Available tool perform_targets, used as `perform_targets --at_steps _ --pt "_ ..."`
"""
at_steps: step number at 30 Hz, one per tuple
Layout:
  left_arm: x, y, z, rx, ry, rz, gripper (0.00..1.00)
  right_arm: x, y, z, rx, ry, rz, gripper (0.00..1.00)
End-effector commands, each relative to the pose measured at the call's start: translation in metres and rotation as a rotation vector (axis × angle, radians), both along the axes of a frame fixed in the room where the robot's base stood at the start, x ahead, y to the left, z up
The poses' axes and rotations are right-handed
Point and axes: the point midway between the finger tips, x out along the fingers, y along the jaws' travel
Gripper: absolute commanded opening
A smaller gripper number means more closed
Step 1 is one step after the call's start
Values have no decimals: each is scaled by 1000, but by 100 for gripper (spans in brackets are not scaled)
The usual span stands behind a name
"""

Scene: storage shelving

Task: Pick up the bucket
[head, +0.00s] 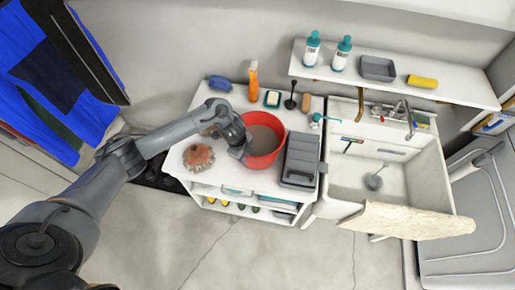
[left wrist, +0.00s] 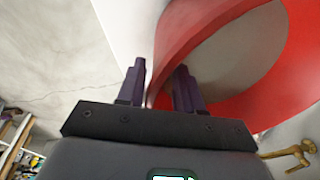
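The red bucket (head: 264,161) stands upright on the white shelf unit, its grey inside showing from above. My left gripper (head: 240,150) is at the bucket's left side, by the rim. In the left wrist view, the bucket (left wrist: 187,27) fills the upper right, and its red wall runs down between the two dark fingers of my left gripper (left wrist: 160,88). The fingers stand apart, with a gap showing beside the wall, so the gripper looks open around it. Contact on the far finger is hard to see. My right gripper is not in view.
A brownish-red ribbed object (head: 198,157) sits left of the bucket, and a grey toolbox (head: 300,160) stands close on its right. An orange spray bottle (head: 253,80) and small items stand behind. A sink (head: 375,180) is further right.

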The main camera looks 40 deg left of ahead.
Motion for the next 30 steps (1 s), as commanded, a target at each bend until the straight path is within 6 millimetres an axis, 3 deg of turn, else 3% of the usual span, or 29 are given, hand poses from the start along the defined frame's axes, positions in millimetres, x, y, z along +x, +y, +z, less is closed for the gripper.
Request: perform_targets --at_steps 6,14,22,30 --pt "3 -2 -21 1 0 0 36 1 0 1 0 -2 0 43" --pt "4 -2 -24 1 -1 -1 36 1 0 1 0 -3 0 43" --pt "4 -2 -23 1 -1 -1 0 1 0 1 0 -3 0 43" --pt "4 -2 -23 0 -1 -1 0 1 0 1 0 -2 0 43"
